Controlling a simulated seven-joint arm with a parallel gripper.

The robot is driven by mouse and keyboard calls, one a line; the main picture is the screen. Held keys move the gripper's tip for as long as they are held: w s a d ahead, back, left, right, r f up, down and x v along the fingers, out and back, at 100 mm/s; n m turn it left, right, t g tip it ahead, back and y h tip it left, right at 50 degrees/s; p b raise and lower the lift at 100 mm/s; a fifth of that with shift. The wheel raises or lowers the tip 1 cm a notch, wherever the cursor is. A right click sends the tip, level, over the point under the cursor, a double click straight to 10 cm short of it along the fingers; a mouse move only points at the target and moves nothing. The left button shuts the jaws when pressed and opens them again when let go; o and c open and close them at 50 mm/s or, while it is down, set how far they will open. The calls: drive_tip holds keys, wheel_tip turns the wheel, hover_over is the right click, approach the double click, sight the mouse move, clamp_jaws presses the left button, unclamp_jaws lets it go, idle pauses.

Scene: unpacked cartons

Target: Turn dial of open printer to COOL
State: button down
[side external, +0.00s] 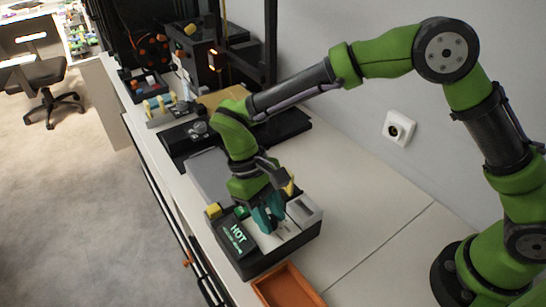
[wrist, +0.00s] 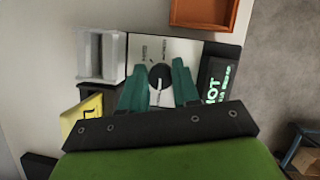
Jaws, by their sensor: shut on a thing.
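The printer (side external: 276,247) is a dark, low box with a light top panel, standing on the white bench. Its screen (side external: 238,236) reads HOT in green letters, and it also shows in the wrist view (wrist: 216,84). A dark round dial (wrist: 159,73) with a white pointer mark is on the light panel (wrist: 150,48). My gripper (side external: 267,220) reaches down onto this panel. In the wrist view, the teal fingers of my gripper (wrist: 158,82) stand on either side of the dial, shut on it. The fingers hide the dial in the side view. Small panel labels are unreadable.
An orange tray (side external: 262,287) lies close beside the printer. Yellow parts (wrist: 82,121) sit at the printer's edge. Black equipment (side external: 284,124) and tools crowd the far bench. The bench (side external: 365,215) right of the printer is clear, up to the wall with a socket (side external: 398,128).

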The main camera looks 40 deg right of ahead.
drive_tip(key=c, duration=0.8)
unclamp_jaws()
drive_tip(key=v, duration=1.7)
drive_tip(key=shift+s, duration=0.1)
drive_tip(key=s+d+m+t+y, duration=0.1)
drive_tip(key=s+d+t, duration=0.3)
drive_tip(key=d, duration=0.4)
drive_tip(key=s+d+r+m+t+y, duration=0.1)
drive_tip(key=s+d+m+t, duration=0.2)
drive_tip(key=s+d, duration=0.3)
drive_tip(key=s+d+m+t+y, duration=0.1)
drive_tip(key=s+d+m+t, duration=0.2)
drive_tip(key=d, duration=0.7)
drive_tip(key=shift+s+d+r+t, duration=0.2)
drive_tip(key=shift+s+t, duration=0.2)
drive_tip(key=shift+s, duration=0.2)
drive_tip(key=shift+s+d+r+t, duration=0.2)
drive_tip(key=shift+s+t, duration=0.2)
drive_tip(key=shift+s, duration=0.25)
